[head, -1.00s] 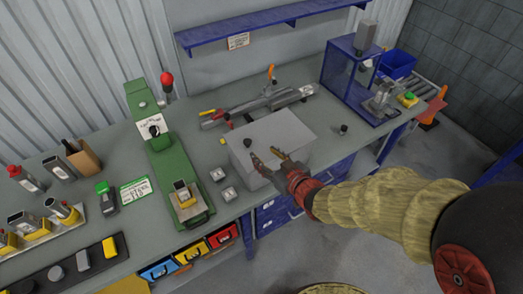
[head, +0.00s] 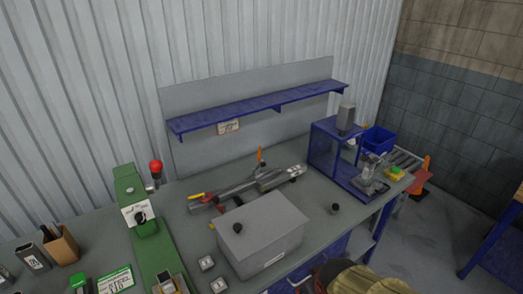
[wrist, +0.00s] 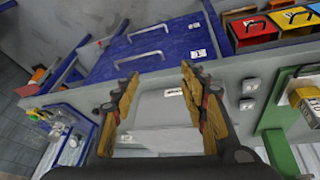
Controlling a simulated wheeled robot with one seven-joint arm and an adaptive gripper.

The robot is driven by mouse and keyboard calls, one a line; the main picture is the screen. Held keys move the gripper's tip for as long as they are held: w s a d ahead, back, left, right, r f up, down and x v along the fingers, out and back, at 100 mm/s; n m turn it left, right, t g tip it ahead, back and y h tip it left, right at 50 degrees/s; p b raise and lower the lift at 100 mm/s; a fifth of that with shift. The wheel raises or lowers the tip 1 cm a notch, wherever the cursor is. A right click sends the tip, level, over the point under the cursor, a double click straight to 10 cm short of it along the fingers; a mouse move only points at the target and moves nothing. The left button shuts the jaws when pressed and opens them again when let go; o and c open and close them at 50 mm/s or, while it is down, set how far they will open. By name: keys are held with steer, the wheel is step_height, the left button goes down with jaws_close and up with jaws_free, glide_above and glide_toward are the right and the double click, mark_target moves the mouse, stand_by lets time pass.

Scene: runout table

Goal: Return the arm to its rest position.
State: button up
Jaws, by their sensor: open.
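My gripper (wrist: 158,78) is open in the wrist view, with its two worn orange-brown fingers spread wide and nothing held between them. Beyond the fingers, the grey box (wrist: 160,108) on the table shows in the gap; I cannot tell how far off it is. The fingers are not clearly visible there.
The grey box (head: 250,247) with a black knob stands on the workbench (head: 180,215). A green machine (head: 145,235) is left and a blue-framed press (head: 330,165) right. A blue shelf (head: 250,108) hangs behind. Blue drawers (wrist: 150,50) show in the wrist view.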

steer(key=s+d+r+m+t+b, duration=0.1)
steer(key=s+d+r+m+b, duration=0.2)
steer(key=s+r, duration=0.6)
step_height(320, 180, up, 4)
steer(key=shift+s+d+m+b, duration=0.15)
steer(key=shift+d+m+b, duration=0.15)
steer(key=shift+d+b, duration=0.7)
steer(key=shift+a, duration=0.1)
steer(key=shift+c, duration=0.5)
